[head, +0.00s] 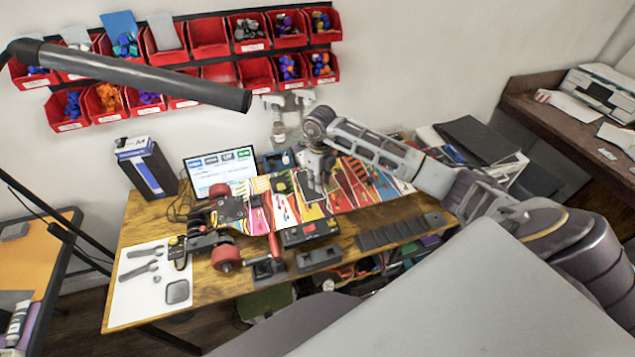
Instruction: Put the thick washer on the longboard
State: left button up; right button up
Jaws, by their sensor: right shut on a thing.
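The longboard (342,197), with a bright striped deck, lies upside down across the workbench. A truck with red wheels (226,258) shows at its left end. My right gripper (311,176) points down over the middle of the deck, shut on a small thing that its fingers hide. A dark grey flat thing with a light rim (311,190) shows right below the fingers; I cannot tell if they touch it. I cannot make out the thick washer for certain. A small round metal piece (157,280) lies on the white mat. My left gripper is not in view.
The white mat (128,300) at the bench's left bears wrenches (140,269) and a dark square piece (178,291). A laptop (220,170) and a black box (148,172) stand behind. A black slotted rack (405,231) lies in front. A dark lamp arm (150,78) crosses upper left.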

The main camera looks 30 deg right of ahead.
aim_at(320, 199)
jog(key=shift+w+d+m, duration=0.1)
jog(key=shift+d+m, duration=0.15)
jog(key=shift+m, duration=0.35)
jog(key=shift+a, duration=0.1)
jog(key=shift+f, duration=0.25)
jog(key=shift+f+b, duration=1.65)
jog(key=shift+f, duration=0.9)
jog(key=shift+f+b, duration=0.55)
jog(key=shift+f, duration=0.1)
